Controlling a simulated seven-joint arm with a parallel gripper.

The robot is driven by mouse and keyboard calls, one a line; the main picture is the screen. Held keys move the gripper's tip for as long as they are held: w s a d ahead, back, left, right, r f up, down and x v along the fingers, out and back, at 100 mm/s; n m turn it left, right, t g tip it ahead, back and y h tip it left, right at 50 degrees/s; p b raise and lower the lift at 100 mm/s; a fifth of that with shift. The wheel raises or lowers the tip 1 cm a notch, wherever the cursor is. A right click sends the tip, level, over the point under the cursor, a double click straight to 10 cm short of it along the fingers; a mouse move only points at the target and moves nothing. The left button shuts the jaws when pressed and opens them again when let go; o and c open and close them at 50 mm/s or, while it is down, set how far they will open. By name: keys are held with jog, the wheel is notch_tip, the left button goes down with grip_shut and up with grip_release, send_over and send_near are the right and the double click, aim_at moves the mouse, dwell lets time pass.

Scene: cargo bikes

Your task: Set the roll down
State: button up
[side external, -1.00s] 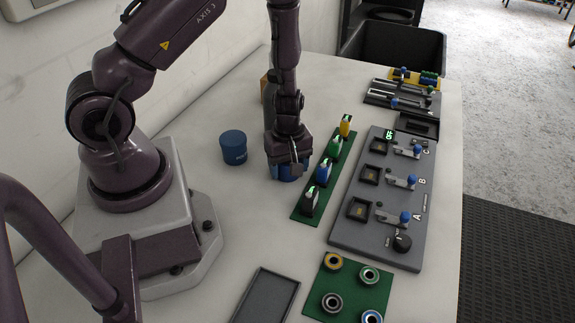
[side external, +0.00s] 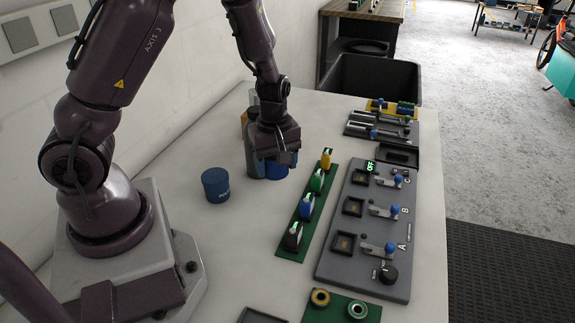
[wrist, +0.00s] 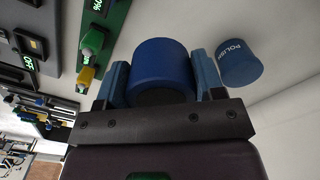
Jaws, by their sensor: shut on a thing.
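The blue roll (wrist: 160,62) is a cylinder held between the two bluish fingers of my gripper (wrist: 160,80) in the wrist view. In the side view my gripper (side external: 272,163) points down at the far part of the table, and part of the blue roll (side external: 278,172) shows beneath it. The gripper hides much of the roll. I cannot tell whether the roll's underside touches the white table (side external: 190,245).
A blue polish tin (side external: 216,186) stands left of my gripper. A green strip with several coloured knobs (side external: 308,207) and a grey switch panel (side external: 367,215) lie to the right. A brown block (side external: 246,118) is partly hidden behind. A black bin (side external: 374,82) stands beyond the table.

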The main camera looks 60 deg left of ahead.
jog(key=w+a, duration=0.9)
jog(key=w, duration=0.3)
jog(key=m, duration=0.2)
send_near(306, 147)
notch_tip(306, 147, down, 7)
jog(key=shift+r, duration=0.2)
jog(key=shift+f, duration=0.2)
jog(key=o, duration=0.9)
jog(key=shift+r, duration=0.15)
